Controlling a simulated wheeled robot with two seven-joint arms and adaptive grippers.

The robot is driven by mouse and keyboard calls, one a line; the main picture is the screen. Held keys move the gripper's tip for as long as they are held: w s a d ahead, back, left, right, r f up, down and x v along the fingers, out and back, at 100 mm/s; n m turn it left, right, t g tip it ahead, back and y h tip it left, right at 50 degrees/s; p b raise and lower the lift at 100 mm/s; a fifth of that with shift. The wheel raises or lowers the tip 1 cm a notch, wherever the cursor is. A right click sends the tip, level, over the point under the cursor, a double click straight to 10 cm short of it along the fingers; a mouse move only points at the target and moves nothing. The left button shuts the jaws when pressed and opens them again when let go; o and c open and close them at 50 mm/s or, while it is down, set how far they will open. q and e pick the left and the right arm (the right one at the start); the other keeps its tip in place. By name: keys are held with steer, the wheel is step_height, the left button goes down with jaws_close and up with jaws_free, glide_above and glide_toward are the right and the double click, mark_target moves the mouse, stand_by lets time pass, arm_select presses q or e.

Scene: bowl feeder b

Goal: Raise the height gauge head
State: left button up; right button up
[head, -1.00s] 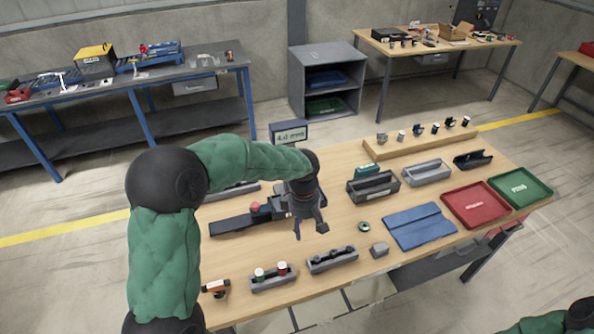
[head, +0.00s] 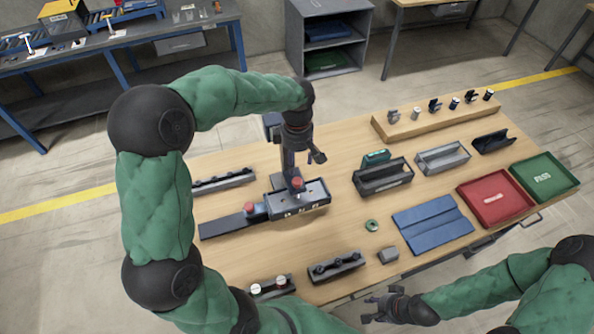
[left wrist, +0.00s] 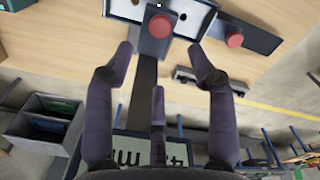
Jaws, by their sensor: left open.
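The height gauge stands on the table, with a dark upright column (head: 288,160) and a grey base block (head: 312,196). A red knob (head: 296,183) sits low at the column; it also shows in the left wrist view (left wrist: 159,27). A second red knob (head: 249,208) is on the long dark bar (head: 225,224) to the left; it shows in the left wrist view too (left wrist: 235,40). My left gripper (head: 318,157) is open and empty beside the upper column, above the base. In the left wrist view its fingers (left wrist: 166,50) straddle the column's line, short of the near knob. My right gripper (head: 372,308) is at the table's front edge.
A black bin (head: 382,178), a grey bin (head: 442,158), a blue mat (head: 432,222), a red tray (head: 496,200) and a green tray (head: 545,178) lie to the right. A wooden rack (head: 435,120) stands behind. A small green ring (head: 371,225) lies right of the gauge.

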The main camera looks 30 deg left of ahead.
mark_target(297, 181)
arm_select(q)
step_height(297, 181, down, 10)
steer(key=shift+f, duration=0.1)
stand_by(0.4)
